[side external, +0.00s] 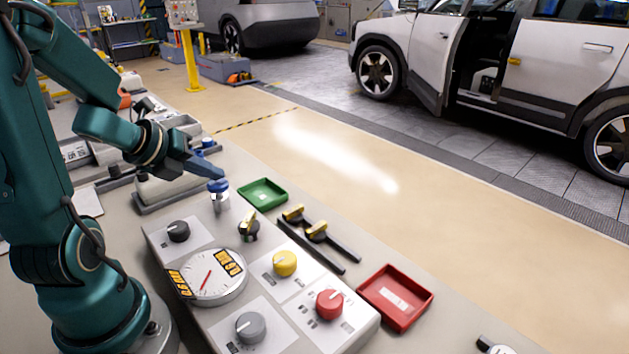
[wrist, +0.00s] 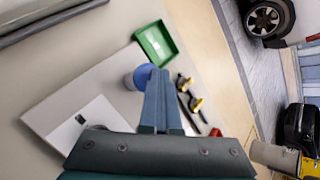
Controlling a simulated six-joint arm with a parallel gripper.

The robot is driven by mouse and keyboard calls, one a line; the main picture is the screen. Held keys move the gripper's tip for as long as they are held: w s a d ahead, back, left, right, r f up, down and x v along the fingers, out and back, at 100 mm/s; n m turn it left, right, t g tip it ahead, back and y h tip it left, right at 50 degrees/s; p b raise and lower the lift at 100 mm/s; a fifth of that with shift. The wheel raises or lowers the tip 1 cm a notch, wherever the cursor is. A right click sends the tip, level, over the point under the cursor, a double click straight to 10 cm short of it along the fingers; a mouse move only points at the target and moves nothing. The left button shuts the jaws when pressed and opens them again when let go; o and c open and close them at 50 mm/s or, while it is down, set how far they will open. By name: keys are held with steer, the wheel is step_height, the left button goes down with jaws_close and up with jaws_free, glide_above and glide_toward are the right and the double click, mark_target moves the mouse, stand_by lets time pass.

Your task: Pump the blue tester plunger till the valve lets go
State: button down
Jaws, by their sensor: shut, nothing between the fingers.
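The tester plunger has a blue cap (side external: 218,186) on a pale metallic body and stands upright at the far end of the white panel. Its cap also shows in the wrist view (wrist: 141,76), partly covered by my fingers. My gripper (side external: 217,173) is shut and empty, its fingertips just above the blue cap; I cannot tell whether they touch it. In the wrist view the fingertips (wrist: 158,71) overlap the cap's right side. A round gauge (side external: 210,281) with a red needle and orange labels sits on the panel. A black valve with a yellow lever (side external: 249,224) stands near the plunger.
The panel carries a black knob (side external: 178,231), a yellow knob (side external: 285,263), a red knob (side external: 329,304) and a grey knob (side external: 250,327). A green tray (side external: 262,194), yellow-handled black tools (side external: 318,240) and a red tray (side external: 370,302) lie beside it.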

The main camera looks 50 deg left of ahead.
mark_target(213, 185)
steer(key=shift+f, duration=0.6)
stand_by(0.3)
steer(key=shift+r, duration=1.75)
step_height(213, 185, up, 5)
stand_by(1.3)
